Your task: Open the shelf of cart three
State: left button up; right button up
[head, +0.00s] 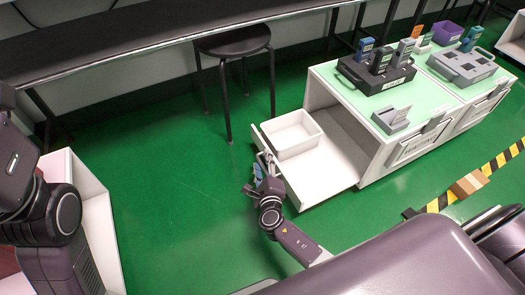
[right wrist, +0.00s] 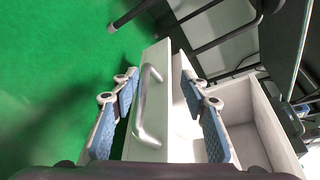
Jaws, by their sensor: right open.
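A white cart (head: 352,120) with a pale green top stands right of centre in the head view. Its white shelf (head: 322,182) sticks out of the open left side. My right gripper (head: 260,172) is at the shelf's outer end, open. In the right wrist view, its blue-padded fingers (right wrist: 158,92) are on either side of the shelf's front panel and its grey bar handle (right wrist: 142,106). The fingers look apart from the handle. My left arm shows at the left edge, but its gripper is out of view. The cart labels are too small to read.
An open white bin (head: 291,134) sits on the shelf. A black stool (head: 234,42) stands behind it, beside a long dark bench (head: 130,38). Tester holders (head: 376,72) stand on the cart top. A small brown box (head: 468,185) is at right. Green floor left of the shelf is clear.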

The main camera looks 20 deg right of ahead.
jog(key=r, duration=0.7)
jog(key=shift+w+d, duration=0.15)
jog(key=shift+w, duration=0.05)
jog(key=shift+f, duration=0.1)
